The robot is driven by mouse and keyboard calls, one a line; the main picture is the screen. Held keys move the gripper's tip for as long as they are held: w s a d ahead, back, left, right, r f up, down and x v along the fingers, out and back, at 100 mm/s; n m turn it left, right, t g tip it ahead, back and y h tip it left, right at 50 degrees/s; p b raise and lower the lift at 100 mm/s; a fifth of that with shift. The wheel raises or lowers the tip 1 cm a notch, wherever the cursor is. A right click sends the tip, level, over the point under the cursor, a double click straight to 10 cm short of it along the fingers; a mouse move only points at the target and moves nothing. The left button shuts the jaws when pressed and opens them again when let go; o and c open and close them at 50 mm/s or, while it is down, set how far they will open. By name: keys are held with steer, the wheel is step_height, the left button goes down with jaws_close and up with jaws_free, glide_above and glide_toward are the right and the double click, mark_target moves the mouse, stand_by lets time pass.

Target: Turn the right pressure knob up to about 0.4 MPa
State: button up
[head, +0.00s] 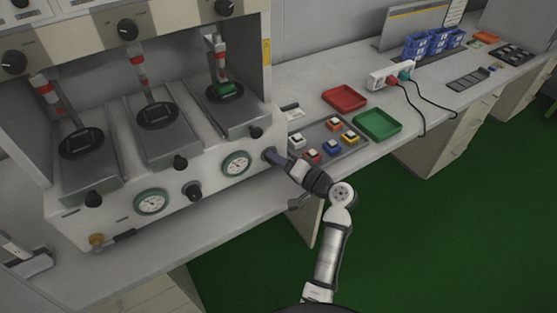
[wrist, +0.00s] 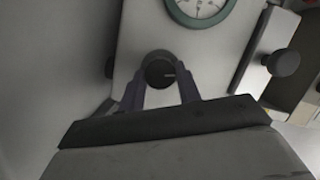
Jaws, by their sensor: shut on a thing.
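The right pressure knob (wrist: 158,70) is a round dark knob on the light front panel of the test machine. My gripper (wrist: 162,88) is shut on it, one finger on each side. In the head view my gripper (head: 272,157) reaches the panel from the right and hides most of the knob. The right pressure gauge (head: 236,163), white with a green rim, sits just left of the gripper. Part of this gauge (wrist: 200,8) shows at the top of the wrist view, cut by the frame edge. Its reading is too small to tell.
The left gauge (head: 151,202) and another black knob (head: 193,190) are further left on the panel. A black knob (head: 256,132) sits above the gripper. A grey tray of coloured buttons (head: 310,150), a red tray (head: 344,98) and a green tray (head: 377,124) lie on the bench to the right.

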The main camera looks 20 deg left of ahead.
steer(key=shift+r, duration=0.1)
stand_by(0.3)
steer(key=o, duration=1)
steer(key=shift+c, duration=0.2)
steer(key=b+v, duration=0.3)
steer(key=v, duration=1)
steer(key=shift+d+b, duration=0.3)
steer(key=shift+d, duration=0.05)
steer(key=shift+s, duration=0.1)
